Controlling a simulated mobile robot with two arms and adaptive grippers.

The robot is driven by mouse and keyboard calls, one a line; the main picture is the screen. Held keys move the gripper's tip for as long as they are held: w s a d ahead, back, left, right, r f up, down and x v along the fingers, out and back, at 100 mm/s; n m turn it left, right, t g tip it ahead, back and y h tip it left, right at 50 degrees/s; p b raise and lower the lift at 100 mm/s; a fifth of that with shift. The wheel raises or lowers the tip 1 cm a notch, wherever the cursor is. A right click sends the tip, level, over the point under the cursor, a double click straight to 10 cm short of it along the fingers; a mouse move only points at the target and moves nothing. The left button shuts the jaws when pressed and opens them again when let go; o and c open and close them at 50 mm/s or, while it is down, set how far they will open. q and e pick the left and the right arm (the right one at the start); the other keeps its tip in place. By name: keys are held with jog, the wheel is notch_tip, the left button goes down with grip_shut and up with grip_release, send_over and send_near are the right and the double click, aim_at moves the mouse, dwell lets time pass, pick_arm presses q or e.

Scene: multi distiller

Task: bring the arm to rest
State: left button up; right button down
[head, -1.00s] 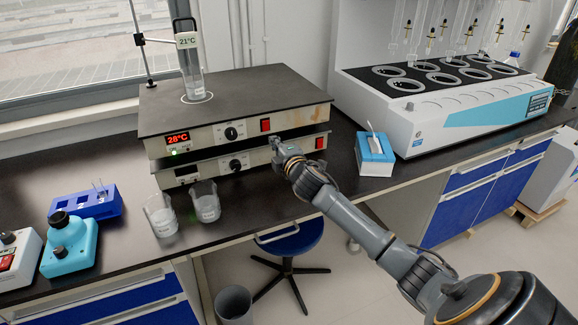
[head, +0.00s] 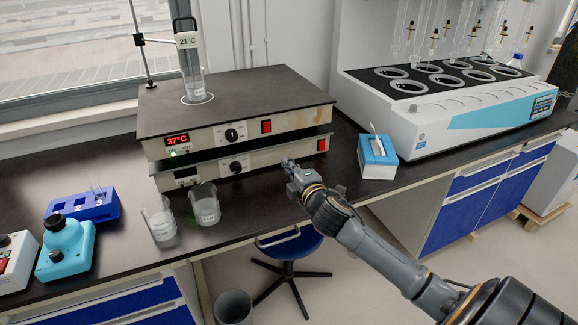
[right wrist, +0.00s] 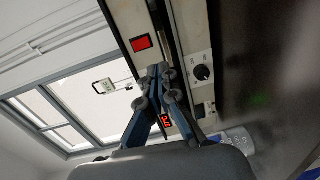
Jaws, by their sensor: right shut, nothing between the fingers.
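My right gripper (head: 289,165) is in front of the stacked hotplates, above the bench's front part, a little apart from them. In the right wrist view its fingers (right wrist: 158,72) are shut together with nothing between them. The upper hotplate (head: 240,97) has a red display (head: 177,140) reading 37°C, a green light, a black knob (head: 232,133) and a red switch (head: 266,126). My left gripper is not in view.
Two beakers (head: 158,222) (head: 205,208) stand on the bench left of my arm. A blue-and-white box (head: 377,160) is to its right. A white multi-place distiller (head: 430,125) stands at the back right. A blue stool (head: 290,243) is below the bench edge.

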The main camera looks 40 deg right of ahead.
jog(key=s+a+f+m+g, duration=0.1)
jog(key=s+f, duration=0.1)
jog(key=f, duration=0.1)
jog(key=s+a+f+m+g, duration=0.1)
jog(key=s+a+f+m, duration=0.1)
jog(key=f, duration=0.1)
jog(key=s+a+f+m+g, duration=0.1)
jog(key=s+a+f, duration=0.1)
jog(key=f, duration=0.1)
jog(key=shift+s+a+f+g, duration=0.15)
jog(key=shift+s+f+g, duration=0.05)
jog(key=shift+s+g, duration=0.1)
jog(key=s+a+f+m+g+y, duration=0.1)
jog(key=s+a+f+m+g, duration=0.3)
jog(key=s, duration=0.5)
jog(key=s+a+f+m+g+y, duration=0.25)
jog(key=s+a, duration=0.35)
jog(key=s, duration=0.3)
jog(key=s+a+f+m+g+y, duration=0.1)
jog(key=s+a+f+m+g, duration=0.25)
jog(key=s+a, duration=0.4)
notch_tip(320, 180, down, 24)
jog(key=s+d+g+p, duration=0.1)
jog(key=s+d+p, duration=0.1)
jog(key=s, duration=0.1)
jog(key=s+d+f+n+g+p, duration=0.1)
jog(key=s+d+f, duration=0.2)
jog(key=s+f, duration=1.3)
jog(key=shift+s+h, duration=0.3)
jog(key=shift+h, duration=0.05)
